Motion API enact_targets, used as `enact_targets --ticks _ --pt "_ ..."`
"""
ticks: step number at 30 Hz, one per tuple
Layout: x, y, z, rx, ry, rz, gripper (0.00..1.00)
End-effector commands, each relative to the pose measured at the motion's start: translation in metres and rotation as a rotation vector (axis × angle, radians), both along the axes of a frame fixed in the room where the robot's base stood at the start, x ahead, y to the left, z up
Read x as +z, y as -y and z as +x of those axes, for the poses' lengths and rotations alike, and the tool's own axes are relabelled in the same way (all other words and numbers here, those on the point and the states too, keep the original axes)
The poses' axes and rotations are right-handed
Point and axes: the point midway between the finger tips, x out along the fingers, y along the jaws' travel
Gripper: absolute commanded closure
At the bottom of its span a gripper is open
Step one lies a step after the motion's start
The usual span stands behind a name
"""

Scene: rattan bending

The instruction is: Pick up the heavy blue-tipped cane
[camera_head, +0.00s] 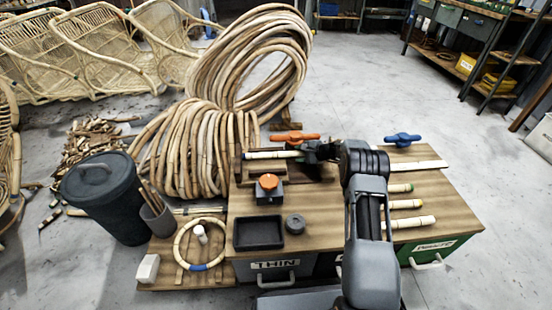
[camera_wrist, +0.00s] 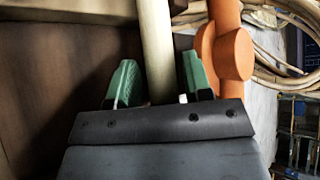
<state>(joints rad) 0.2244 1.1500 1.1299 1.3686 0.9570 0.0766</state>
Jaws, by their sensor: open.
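My gripper (camera_head: 318,150) is over the back of the workbench, and its two green fingers stand apart in the wrist view (camera_wrist: 157,80). A pale cane (camera_wrist: 155,45) runs between the open fingers, with a gap visible on at least the left side.
An orange clamp handle (camera_wrist: 232,50) stands close right of the fingers in the wrist view. A blue handle (camera_head: 403,139) is at the back right. A black tray (camera_head: 258,245), an orange-knobbed block (camera_head: 268,190) and a cane ring (camera_head: 182,262) lie left.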

Motion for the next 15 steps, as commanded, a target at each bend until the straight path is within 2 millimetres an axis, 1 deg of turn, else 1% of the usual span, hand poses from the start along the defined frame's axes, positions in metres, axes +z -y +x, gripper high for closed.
enact_targets --ticks 1,4,11,15 --pt "-0.0032 -0.0028 0.0017 0.001 0.001 0.0 0.54" --pt "-0.0041 -0.0054 0.0033 0.0 0.0 0.0 0.54" --pt "-0.0033 -0.0054 0.0035 0.0 0.0 0.0 0.55" --pt "-0.0033 -0.0052 0.0035 0.0 0.0 0.0 0.69"
